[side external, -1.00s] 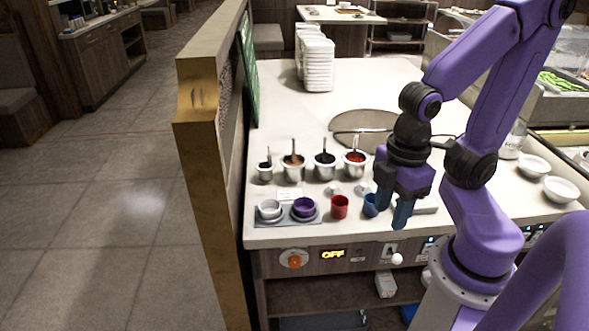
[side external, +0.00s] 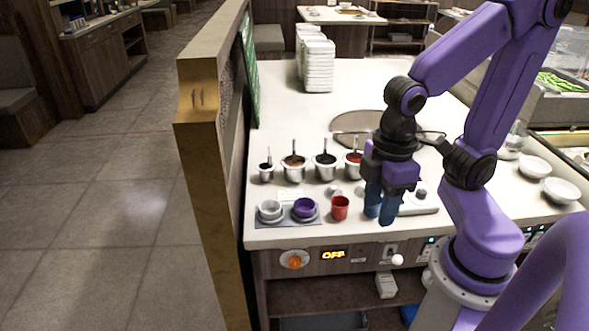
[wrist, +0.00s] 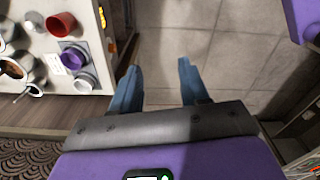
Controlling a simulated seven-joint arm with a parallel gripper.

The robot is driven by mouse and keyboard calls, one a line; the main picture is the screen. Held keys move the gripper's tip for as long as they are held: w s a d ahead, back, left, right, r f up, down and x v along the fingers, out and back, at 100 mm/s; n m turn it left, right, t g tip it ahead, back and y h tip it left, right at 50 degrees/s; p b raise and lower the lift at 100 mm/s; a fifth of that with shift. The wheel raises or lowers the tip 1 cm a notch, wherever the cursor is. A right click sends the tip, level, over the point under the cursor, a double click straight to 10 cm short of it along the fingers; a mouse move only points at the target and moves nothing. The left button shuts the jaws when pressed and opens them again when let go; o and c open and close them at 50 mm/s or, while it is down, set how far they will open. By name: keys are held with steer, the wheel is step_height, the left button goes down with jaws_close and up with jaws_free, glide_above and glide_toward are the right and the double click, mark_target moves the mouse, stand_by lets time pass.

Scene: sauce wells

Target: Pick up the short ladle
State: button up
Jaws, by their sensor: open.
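The other pots (side external: 294,173) hold brown, dark and red contents.
A red cup (side external: 340,208) and a grey tray (side external: 288,222) with a white bowl (side external: 270,210) and purple bowl (side external: 304,208) stand in front of the pots. A wooden partition (side external: 215,130) borders the left. Stacked white containers (side external: 318,70) stand at the back.

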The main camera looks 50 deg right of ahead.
steer(key=w+d+r+m, duration=0.1)
steer(key=w+r+m, duration=0.2)
steer(key=w+m, duration=1.4)
steer(key=m, duration=0.4)
glide_above(294, 150)
step_height(294, 150, down, 14)
steer(key=r, duration=0.1)
steer(key=shift+w+d+f, duration=0.1)
steer(key=shift+f, duration=1.4)
steer(key=shift+w+d+f, duration=0.1)
steer(key=shift+f, duration=1.35)
jaws_close()
